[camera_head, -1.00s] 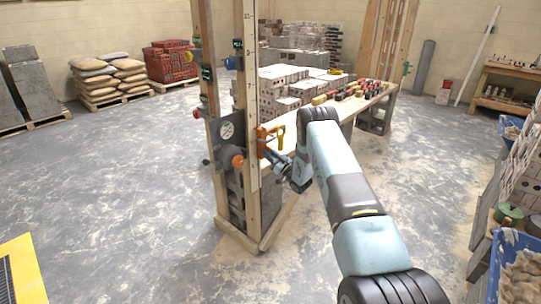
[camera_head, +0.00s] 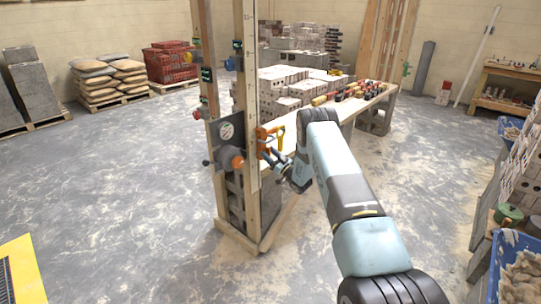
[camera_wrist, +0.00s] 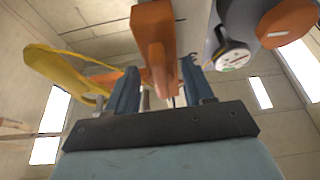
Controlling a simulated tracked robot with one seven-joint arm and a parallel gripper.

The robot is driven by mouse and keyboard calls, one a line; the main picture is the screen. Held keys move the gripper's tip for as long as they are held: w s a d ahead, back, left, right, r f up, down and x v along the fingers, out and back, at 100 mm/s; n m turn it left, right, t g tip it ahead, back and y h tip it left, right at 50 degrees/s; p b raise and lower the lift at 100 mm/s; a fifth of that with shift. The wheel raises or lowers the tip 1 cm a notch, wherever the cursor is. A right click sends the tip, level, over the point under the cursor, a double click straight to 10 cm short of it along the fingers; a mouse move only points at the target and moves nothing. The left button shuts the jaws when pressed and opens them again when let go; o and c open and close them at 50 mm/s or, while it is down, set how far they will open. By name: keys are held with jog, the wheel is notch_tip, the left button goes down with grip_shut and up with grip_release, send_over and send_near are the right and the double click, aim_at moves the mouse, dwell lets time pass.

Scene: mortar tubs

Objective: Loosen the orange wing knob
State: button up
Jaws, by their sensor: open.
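An orange wing-shaped knob (camera_head: 264,134) is on the near side of the wooden post frame. In the wrist view it is the long orange piece (camera_wrist: 155,45), reaching down between the fingers. My gripper (camera_head: 267,154) is open just below and beside it. In the wrist view its two blue fingers (camera_wrist: 158,88) stand on either side of the orange piece, with gaps visible. Whether either finger touches it I cannot tell. A yellow handle (camera_wrist: 62,70) lies to the left of the fingers.
A round orange knob (camera_head: 231,160) is on a grey box with a dial, left of the wing knob; it also shows in the wrist view (camera_wrist: 288,24). Wooden posts (camera_head: 246,100) stand close to my gripper. A bench with bricks (camera_head: 300,118) is behind.

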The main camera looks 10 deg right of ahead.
jog(key=v, duration=1.3)
jog(key=shift+s+d+f, duration=0.2)
jog(key=shift+s+d, duration=0.05)
jog(key=w+r+m+h, duration=0.1)
jog(key=w+r+h, duration=0.2)
jog(key=r, duration=0.7)
jog(key=w+r+m+h, duration=0.1)
jog(key=w+r+h, duration=0.25)
jog(key=r, duration=0.65)
jog(key=s+r+m+g+h, duration=0.1)
jog(key=s+r+g+h, duration=0.15)
jog(key=s+r, duration=0.45)
jog(key=s+r+m+g+h, duration=0.1)
jog(key=s+r+h, duration=0.15)
jog(key=r, duration=0.95)
jog(key=s+a+r+m+g+h, duration=0.15)
jog(key=s+r, duration=0.25)
jog(key=s, duration=0.7)
jog(key=s+a+r+m+g+h, duration=0.1)
jog(key=s+r+g, duration=0.25)
jog(key=s, duration=0.75)
jog(key=s+a+f+g, duration=0.1)
jog(key=s+a+g, duration=0.1)
jog(key=s, duration=1.2)
jog(key=s+a+f+g, duration=0.1)
jog(key=s+a+g, duration=0.1)
jog(key=s, duration=1.2)
jog(key=shift+s+a+f+m+y, duration=0.2)
jog(key=shift+a+f+m+y, duration=0.15)
jog(key=shift+m+y, duration=0.1)
